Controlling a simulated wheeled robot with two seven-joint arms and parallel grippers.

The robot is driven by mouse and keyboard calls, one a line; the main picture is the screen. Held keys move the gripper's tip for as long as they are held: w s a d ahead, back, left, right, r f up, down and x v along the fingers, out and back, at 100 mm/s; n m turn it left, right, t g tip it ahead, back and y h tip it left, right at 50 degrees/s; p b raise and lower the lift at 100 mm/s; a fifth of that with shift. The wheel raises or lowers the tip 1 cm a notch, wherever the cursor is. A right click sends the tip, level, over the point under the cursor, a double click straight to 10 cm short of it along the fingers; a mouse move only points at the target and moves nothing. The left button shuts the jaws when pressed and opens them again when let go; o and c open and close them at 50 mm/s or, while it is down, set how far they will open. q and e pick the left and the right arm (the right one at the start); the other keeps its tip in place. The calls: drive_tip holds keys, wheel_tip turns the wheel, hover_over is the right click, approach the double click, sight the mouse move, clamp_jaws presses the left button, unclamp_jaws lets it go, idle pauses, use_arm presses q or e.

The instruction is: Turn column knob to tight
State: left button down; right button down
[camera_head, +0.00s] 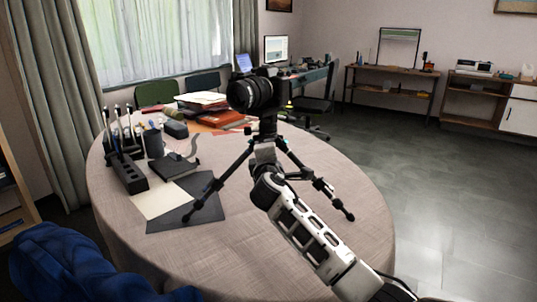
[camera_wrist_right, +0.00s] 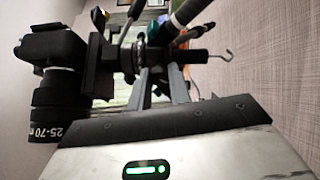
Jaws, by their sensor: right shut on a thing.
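A black camera (camera_head: 252,92) sits on a small tripod (camera_head: 222,180) that stands upright with its legs spread on the round table. In the right wrist view the camera (camera_wrist_right: 52,75) lies sideways at the left, and the tripod's column (camera_wrist_right: 190,57) runs to a hook. My right gripper (camera_head: 263,152) is at the tripod's centre, below the camera. In the wrist view its two fingers (camera_wrist_right: 160,78) are closed at the column collar. The column knob is hidden between or behind the fingertips, and its setting cannot be read. My left gripper is out of view.
The round table (camera_head: 290,240) has a cloth. A dark sheet and a cream sheet (camera_head: 160,202) lie under the left leg. A black organizer (camera_head: 128,172), a dark box and stacked books (camera_head: 210,112) stand left and behind. The table's right side is clear.

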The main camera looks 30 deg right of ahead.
drive_tip(key=shift+m, duration=0.5)
drive_tip(key=c, duration=1.3)
unclamp_jaws()
drive_tip(key=v, duration=1.6)
drive_tip(key=shift+p, duration=0.35)
